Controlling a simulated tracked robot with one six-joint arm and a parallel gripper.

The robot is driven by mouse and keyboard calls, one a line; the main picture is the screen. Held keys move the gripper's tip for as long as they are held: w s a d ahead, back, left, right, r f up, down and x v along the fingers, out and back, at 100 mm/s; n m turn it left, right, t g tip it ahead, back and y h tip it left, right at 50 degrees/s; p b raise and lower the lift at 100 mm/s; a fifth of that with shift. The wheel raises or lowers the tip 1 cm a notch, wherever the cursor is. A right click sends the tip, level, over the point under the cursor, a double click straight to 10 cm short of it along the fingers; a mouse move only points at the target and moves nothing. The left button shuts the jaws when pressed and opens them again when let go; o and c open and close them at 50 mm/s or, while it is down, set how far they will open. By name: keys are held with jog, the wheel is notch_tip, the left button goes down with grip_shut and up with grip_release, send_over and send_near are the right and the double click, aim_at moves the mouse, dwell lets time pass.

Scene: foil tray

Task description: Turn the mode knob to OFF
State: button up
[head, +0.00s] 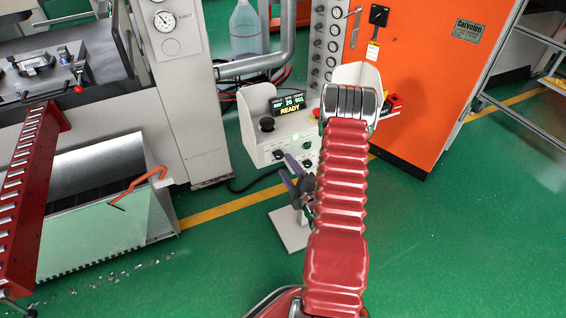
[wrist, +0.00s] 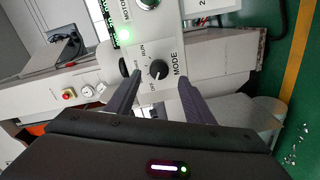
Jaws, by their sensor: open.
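The mode knob (wrist: 158,69) is a round black knob on a pale panel, beside the word MODE. The labels OFF and RUN stand around it, and the picture is turned sideways. Its small pointer mark is too fine to tell which label it faces. My gripper (wrist: 160,82) is open, its two dark purple fingers on either side of the knob's near side. I cannot tell whether they touch it. In the head view, the knob (head: 278,154) is on the front of the white control box (head: 258,158), and my gripper (head: 293,166) is close by, partly hidden behind my arm.
An orange cabinet (head: 420,90) stands at the right and a grey machine (head: 180,100) at the left. Green floor is open at lower right.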

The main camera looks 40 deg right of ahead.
jog(key=v, duration=0.8)
jog(key=shift+s+a, duration=0.15)
jog(key=shift+s, duration=0.2)
